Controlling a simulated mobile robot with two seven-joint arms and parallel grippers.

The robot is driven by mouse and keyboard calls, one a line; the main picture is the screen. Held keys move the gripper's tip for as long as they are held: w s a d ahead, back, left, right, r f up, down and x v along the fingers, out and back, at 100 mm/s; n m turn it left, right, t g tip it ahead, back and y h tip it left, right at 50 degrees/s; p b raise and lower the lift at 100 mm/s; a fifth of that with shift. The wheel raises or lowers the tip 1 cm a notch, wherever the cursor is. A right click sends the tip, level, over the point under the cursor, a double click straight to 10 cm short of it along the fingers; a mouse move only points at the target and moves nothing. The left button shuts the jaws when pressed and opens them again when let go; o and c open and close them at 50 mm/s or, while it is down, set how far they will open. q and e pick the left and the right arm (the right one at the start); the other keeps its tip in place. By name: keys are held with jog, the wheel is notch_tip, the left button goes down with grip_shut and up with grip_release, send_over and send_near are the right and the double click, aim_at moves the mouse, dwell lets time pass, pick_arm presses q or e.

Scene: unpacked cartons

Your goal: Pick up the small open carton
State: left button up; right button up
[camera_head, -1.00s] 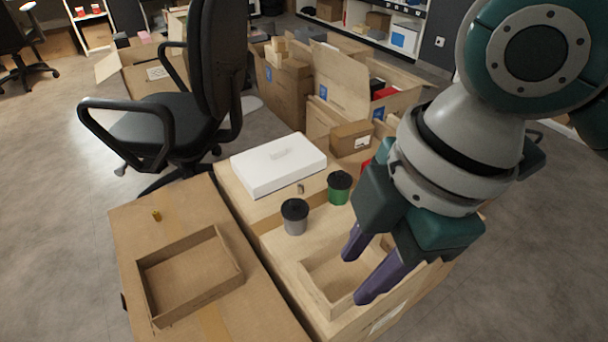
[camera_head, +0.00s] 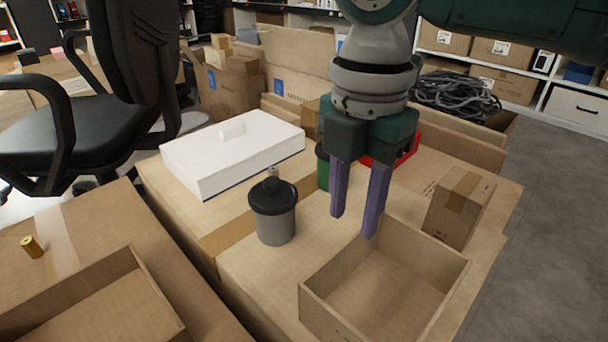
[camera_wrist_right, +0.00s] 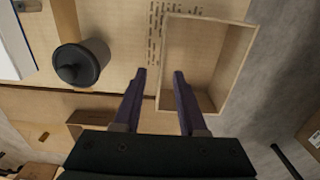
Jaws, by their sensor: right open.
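The small open carton (camera_head: 390,290) is plain brown cardboard, empty and open at the top. It stands on a large closed box at the lower right of the head view. My right gripper (camera_head: 353,225) points down at its far left corner, open and empty. In the right wrist view, the carton (camera_wrist_right: 205,55) lies right of centre. One of its side walls shows between the two purple fingers of the gripper (camera_wrist_right: 160,72). I cannot tell whether the fingertips are below the rim. My left gripper is out of view.
A grey canister with a black lid (camera_head: 274,212) and a green one (camera_head: 323,168) stand close by. A white box (camera_head: 235,150) lies behind left. A small taped carton (camera_head: 458,207) stands at right. Another shallow open carton (camera_head: 95,310) is at lower left.

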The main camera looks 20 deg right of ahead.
aim_at(351, 241)
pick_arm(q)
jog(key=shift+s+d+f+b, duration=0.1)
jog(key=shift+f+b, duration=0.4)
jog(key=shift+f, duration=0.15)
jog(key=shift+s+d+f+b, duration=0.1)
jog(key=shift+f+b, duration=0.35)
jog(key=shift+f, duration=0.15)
pick_arm(e)
jog(key=f, duration=0.4)
jog(key=shift+s, duration=0.2)
pick_arm(q)
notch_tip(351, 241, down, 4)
jog(key=b, duration=0.4)
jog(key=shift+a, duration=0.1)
pick_arm(e)
jog(key=f, duration=0.4)
jog(key=shift+a+f, duration=0.3)
jog(key=shift+f, duration=0.1)
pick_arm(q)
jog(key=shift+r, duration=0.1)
pick_arm(e)
jog(key=shift+r, duration=0.1)
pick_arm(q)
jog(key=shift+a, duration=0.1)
pick_arm(e)
grip_shut()
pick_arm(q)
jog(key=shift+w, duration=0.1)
